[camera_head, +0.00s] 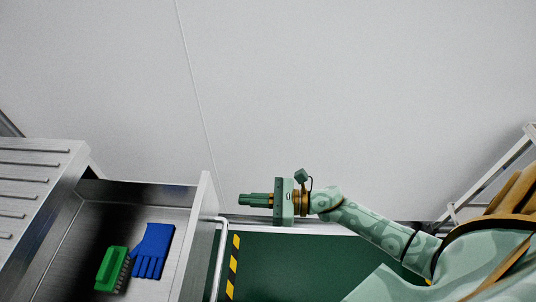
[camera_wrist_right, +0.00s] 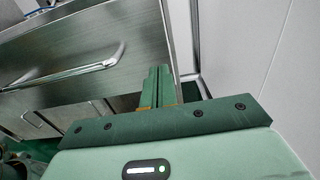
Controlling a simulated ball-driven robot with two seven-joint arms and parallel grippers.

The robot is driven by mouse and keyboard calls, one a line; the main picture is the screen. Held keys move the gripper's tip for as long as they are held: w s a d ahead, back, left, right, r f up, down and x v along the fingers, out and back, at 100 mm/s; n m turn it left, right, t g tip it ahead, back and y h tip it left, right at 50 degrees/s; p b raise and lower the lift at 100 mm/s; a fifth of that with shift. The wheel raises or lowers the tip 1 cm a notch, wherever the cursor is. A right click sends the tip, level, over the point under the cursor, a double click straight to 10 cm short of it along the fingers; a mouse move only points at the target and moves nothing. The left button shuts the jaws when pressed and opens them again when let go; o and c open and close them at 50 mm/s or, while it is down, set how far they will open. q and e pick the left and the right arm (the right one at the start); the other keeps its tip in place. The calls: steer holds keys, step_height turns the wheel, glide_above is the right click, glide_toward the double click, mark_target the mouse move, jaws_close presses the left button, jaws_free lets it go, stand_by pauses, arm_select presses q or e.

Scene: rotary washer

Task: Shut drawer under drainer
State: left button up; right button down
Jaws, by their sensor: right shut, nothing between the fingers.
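The drawer (camera_head: 140,193) under the ridged metal drainer (camera_head: 38,185) stands pulled open at the lower left of the head view. Its front panel (camera_head: 198,225) carries a bar handle (camera_head: 220,262) on the outer side. The panel (camera_wrist_right: 125,45) and handle (camera_wrist_right: 75,76) also show in the right wrist view. My right gripper (camera_head: 243,199) is shut and empty, pointing left, just right of the panel's far end with a small gap in the head view. Its fingers (camera_wrist_right: 157,88) overlap the panel in the wrist view; contact cannot be told. My left gripper is not in view.
A green brush (camera_head: 112,270) and a blue glove (camera_head: 153,250) lie inside the drawer. A plain grey wall (camera_head: 330,100) rises behind. Green floor with yellow-black striping (camera_head: 233,265) lies right of the drawer. A metal frame (camera_head: 490,175) stands at the right.

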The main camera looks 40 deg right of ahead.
mark_target(215, 198)
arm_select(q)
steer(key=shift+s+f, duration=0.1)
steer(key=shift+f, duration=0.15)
arm_select(e)
steer(key=x, duration=0.5)
steer(key=shift+w+a, duration=0.25)
steer(key=shift+a, duration=0.05)
steer(key=shift+a, duration=0.1)
